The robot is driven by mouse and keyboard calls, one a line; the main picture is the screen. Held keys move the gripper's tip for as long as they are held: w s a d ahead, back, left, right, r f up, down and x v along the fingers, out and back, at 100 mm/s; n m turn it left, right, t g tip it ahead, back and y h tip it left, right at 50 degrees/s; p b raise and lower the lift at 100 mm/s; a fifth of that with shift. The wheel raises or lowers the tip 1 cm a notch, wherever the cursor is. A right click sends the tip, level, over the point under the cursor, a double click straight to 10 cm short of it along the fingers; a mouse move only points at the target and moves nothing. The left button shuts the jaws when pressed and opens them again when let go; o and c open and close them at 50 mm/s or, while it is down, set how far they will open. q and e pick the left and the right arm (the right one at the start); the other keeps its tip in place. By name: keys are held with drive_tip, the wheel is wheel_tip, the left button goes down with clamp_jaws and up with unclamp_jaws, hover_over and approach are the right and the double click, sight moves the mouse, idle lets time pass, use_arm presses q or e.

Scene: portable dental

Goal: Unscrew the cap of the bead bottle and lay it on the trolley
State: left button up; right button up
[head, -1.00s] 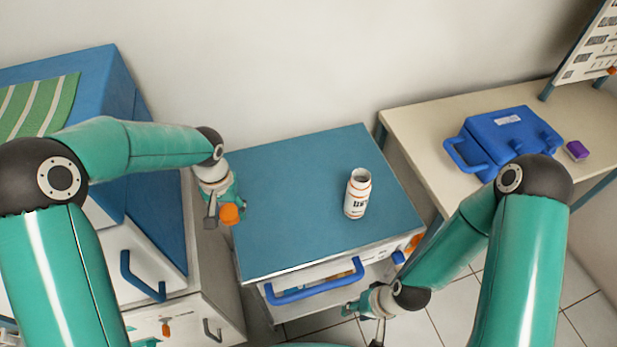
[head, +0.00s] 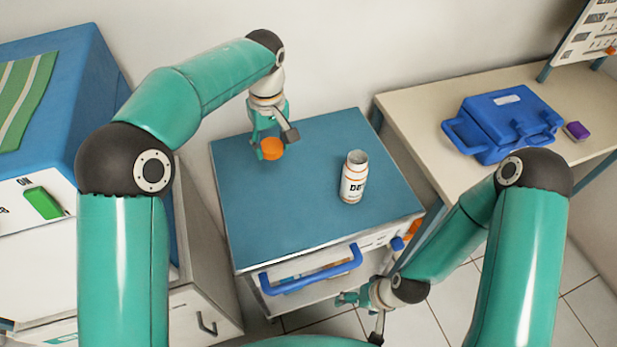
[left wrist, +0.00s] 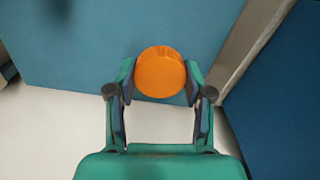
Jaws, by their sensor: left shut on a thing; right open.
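The white bead bottle (head: 353,178) stands upright and open-mouthed, without a cap, on the right part of the blue trolley top (head: 290,210). My left gripper (head: 268,146) is shut on the orange cap (head: 271,149), over the back left of the trolley top. In the left wrist view the cap (left wrist: 160,72) sits between both fingertips (left wrist: 160,84). I cannot tell how high the cap is above the top. My right gripper (head: 360,312) is open and empty, low in front of the trolley's right side.
The trolley has a drawer with a blue handle (head: 312,270). A blue cabinet stands at left. The trolley's left and front areas are clear.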

use_arm(q)
drive_tip(key=d+r+n+b, duration=0.1)
drive_tip(key=d+r+n, duration=0.1)
drive_tip(key=d+r, duration=0.3)
drive_tip(key=b, duration=0.2)
hover_over(304, 193)
wheel_tip(304, 193, down, 15)
drive_tip(key=shift+r, duration=0.15)
drive_tip(key=shift+f, duration=2.75)
drive_tip(key=o, duration=1.3)
